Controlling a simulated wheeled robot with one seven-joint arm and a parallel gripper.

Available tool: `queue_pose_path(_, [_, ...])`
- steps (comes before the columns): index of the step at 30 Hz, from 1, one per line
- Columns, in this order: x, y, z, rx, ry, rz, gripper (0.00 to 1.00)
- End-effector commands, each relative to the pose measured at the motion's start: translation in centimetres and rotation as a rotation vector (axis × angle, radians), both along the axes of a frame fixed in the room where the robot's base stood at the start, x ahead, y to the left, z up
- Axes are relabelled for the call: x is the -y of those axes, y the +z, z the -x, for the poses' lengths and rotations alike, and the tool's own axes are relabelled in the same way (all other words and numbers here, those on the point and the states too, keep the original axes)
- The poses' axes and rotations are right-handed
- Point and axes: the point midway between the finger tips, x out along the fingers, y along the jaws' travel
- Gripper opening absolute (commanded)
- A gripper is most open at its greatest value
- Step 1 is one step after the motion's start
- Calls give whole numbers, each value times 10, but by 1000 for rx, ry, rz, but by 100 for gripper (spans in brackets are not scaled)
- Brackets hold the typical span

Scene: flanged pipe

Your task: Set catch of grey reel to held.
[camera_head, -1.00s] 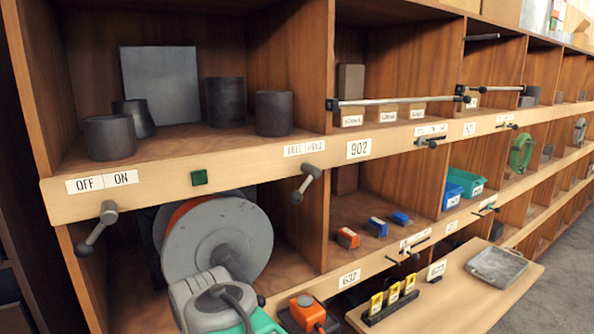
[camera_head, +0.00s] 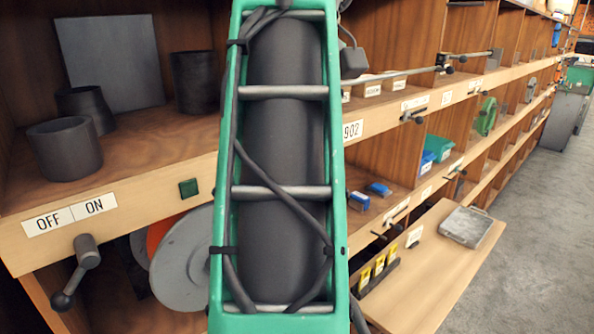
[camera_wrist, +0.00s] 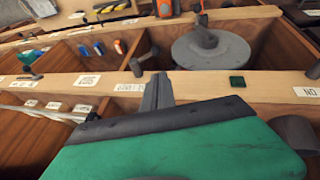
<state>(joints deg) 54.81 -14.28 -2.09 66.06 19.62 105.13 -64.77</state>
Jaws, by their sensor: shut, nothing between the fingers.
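The grey reel (camera_head: 183,262) sits in the lower bay, partly hidden by my arm in the head view. It also shows in the wrist view (camera_wrist: 211,50), which looks upside down. Its catch (camera_wrist: 141,64) is a small dark lever on the shelf's front edge, by the FREE/HELD label (camera_wrist: 131,87). In the wrist view the lever slants up and right from its pivot. My arm hides catch and label in the head view. My gripper (camera_wrist: 161,77) is shut and empty, just right of the catch in the wrist picture; I cannot tell whether they touch.
An OFF/ON label (camera_head: 70,215) with its own lever (camera_head: 80,268) and a green square (camera_head: 189,188) lie along the same edge. Dark pots (camera_head: 64,148) stand on the shelf above. A pull-out board (camera_head: 425,275) juts out at right. Grey floor is free beyond.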

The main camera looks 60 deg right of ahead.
Motion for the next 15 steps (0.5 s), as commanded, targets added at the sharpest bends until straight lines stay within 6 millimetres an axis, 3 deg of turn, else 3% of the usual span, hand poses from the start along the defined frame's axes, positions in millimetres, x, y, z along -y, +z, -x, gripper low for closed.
queue_pose_path(15, [33,-97,-33,-1,0,0,0])
